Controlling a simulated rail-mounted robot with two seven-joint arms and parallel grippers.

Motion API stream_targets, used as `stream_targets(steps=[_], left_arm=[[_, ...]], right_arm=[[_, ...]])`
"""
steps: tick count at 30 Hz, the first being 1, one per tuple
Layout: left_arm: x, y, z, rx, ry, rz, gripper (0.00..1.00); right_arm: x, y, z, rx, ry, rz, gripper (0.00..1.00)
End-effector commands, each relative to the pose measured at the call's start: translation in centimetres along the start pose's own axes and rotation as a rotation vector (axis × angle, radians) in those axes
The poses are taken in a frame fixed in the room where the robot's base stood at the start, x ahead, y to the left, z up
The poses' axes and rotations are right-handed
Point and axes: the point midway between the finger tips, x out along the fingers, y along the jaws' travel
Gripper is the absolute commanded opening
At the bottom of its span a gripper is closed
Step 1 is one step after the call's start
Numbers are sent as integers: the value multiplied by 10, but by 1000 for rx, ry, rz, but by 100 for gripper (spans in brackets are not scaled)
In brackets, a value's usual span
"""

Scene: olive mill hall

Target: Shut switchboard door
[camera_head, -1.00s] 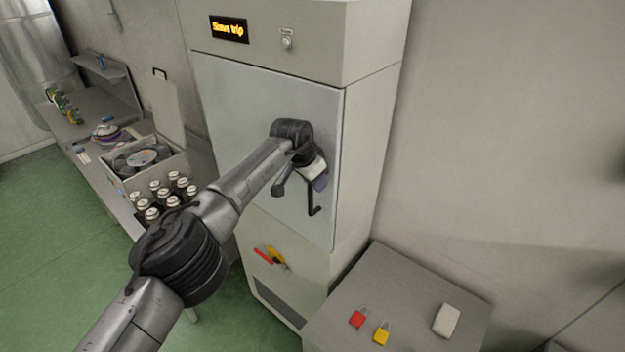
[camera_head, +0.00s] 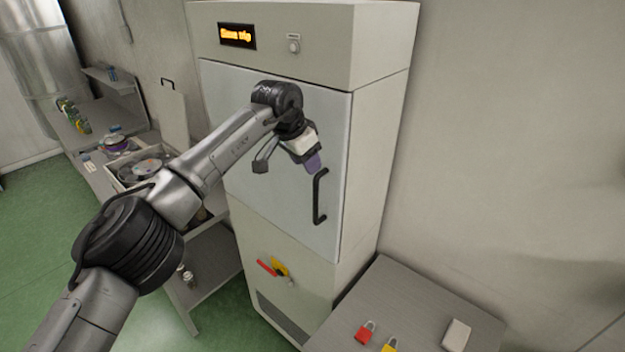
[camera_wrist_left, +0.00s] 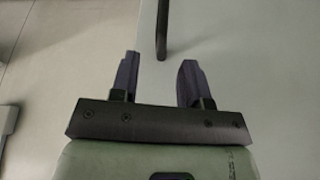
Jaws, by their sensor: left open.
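The switchboard door (camera_head: 235,165) is a large pale grey panel on the front of a tall cabinet (camera_head: 375,150). In the head view it looks flush with the cabinet front, with no clear gap. Its black bar handle (camera_head: 318,197) is upright near the door's right edge. My left gripper (camera_head: 311,163) is in front of the door, just above and left of the handle, open and empty. In the left wrist view the handle (camera_wrist_left: 162,30) lies ahead of the gap between the two open fingers (camera_wrist_left: 158,78), apart from them. My right gripper is not in view.
A lit display (camera_head: 236,36) and key switch (camera_head: 293,45) are above the door; a red-and-yellow rotary switch (camera_head: 277,267) is below. A grey table (camera_head: 400,290) with padlocks (camera_head: 366,333) stands at right. A cluttered bench (camera_head: 95,165) stands at left.

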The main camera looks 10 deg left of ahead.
Motion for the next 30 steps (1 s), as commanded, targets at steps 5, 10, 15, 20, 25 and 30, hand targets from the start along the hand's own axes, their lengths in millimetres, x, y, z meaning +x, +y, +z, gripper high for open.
stream_targets(steps=[5, 10, 15, 20, 25, 30], left_arm=[[-23, 0, 0, 1, 2, 0, 42], [-34, 1, 0, 1, 1, 1, 42], [-38, 1, 0, 1, 1, 1, 42], [-38, 1, 0, 1, 0, 1, 42], [-31, 5, -2, 22, 12, 17, 42], [17, 47, -18, 192, 144, 151, 42]], right_arm=[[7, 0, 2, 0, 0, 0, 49], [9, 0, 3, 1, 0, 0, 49], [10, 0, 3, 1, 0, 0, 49], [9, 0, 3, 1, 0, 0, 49], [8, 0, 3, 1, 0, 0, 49], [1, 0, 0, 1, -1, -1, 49]])
